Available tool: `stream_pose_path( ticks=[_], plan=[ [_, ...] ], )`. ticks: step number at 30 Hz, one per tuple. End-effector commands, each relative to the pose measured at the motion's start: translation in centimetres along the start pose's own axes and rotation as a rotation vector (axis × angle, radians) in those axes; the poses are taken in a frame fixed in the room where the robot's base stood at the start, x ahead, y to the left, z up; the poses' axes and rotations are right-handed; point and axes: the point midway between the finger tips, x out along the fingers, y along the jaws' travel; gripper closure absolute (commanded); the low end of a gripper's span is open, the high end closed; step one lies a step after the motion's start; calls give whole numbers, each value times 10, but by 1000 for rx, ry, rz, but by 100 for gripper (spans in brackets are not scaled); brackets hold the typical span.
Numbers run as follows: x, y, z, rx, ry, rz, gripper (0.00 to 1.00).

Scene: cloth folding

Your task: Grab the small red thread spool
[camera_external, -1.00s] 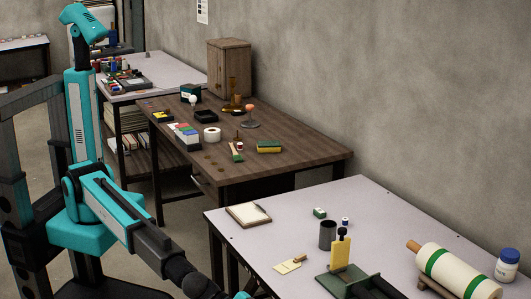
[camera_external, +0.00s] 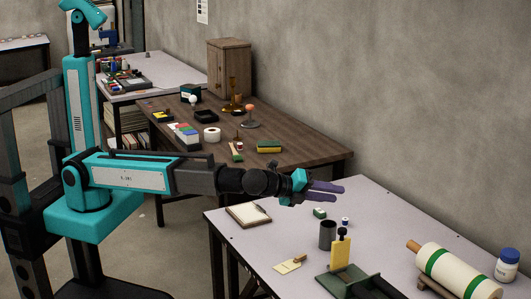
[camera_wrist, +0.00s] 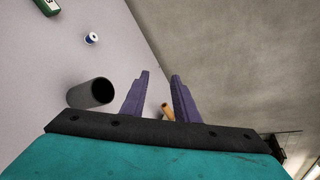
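My gripper (camera_external: 340,190) is raised above the back part of the near pale table (camera_external: 400,215), its two purple fingers apart and empty. In the wrist view the fingers (camera_wrist: 160,77) also stand apart with nothing between them. I cannot pick out a small red thread spool for certain. A small white and blue spool-like item (camera_external: 345,221) stands on the near table and shows in the wrist view (camera_wrist: 91,38). Several small coloured items, some red, lie on the far table (camera_external: 170,68), too small to tell apart.
A dark cup (camera_external: 327,235), a green and white box (camera_external: 319,213), a clipboard (camera_external: 247,214), a green stand with a yellow plate (camera_external: 340,254), a large roll (camera_external: 455,272) and a jar (camera_external: 507,264) are on the near table. A brown table (camera_external: 300,158) with several objects stands behind.

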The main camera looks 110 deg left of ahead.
Motion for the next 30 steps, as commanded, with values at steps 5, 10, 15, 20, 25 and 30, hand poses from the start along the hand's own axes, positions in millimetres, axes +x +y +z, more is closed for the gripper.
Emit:
stream_pose_path(
  ticks=[5,10,15,20,25,30],
  plan=[
    [26,58,86,80,-139,159,72],
    [36,116,161,152,-253,322,72],
    [31,173,234,218,-353,493,72],
    [16,224,300,272,-433,664,72],
    [-12,277,363,319,-503,857,72],
    [-47,322,415,354,-551,1041,72]
  ],
)
